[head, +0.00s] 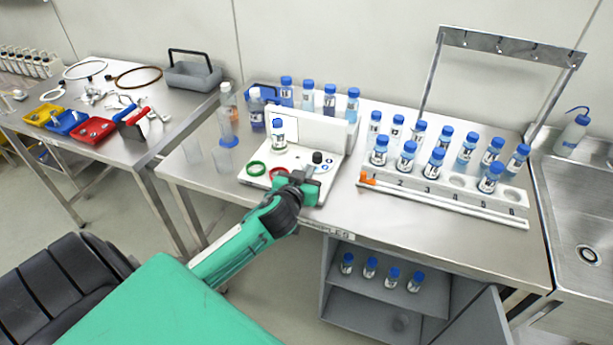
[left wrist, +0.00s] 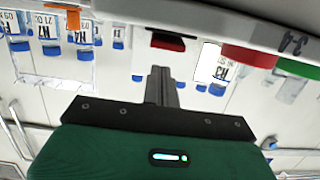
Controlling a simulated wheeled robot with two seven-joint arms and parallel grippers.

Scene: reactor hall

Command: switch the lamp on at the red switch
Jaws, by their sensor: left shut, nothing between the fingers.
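The red switch (left wrist: 168,42) shows in the left wrist view as a red rocker on a dark base, just beyond my fingertips. In the head view I cannot make it out; my gripper covers that part of the white station (head: 327,183). My left gripper (head: 309,172) is over the station's front right part. Its fingers (left wrist: 161,72) are shut and empty, pointing at the switch with a small gap seeming to remain. A white panel with a dark border (head: 274,115) stands on the station behind a bottle; I cannot tell whether it is a lit lamp. My right gripper is not in view.
A green ring (head: 256,168) and a red ring (head: 279,174) lie left of my gripper, and a black knob (head: 317,157) stands close behind it. A numbered rack (head: 440,196) with several blue-capped bottles is to the right. A sink (head: 585,215) is at far right.

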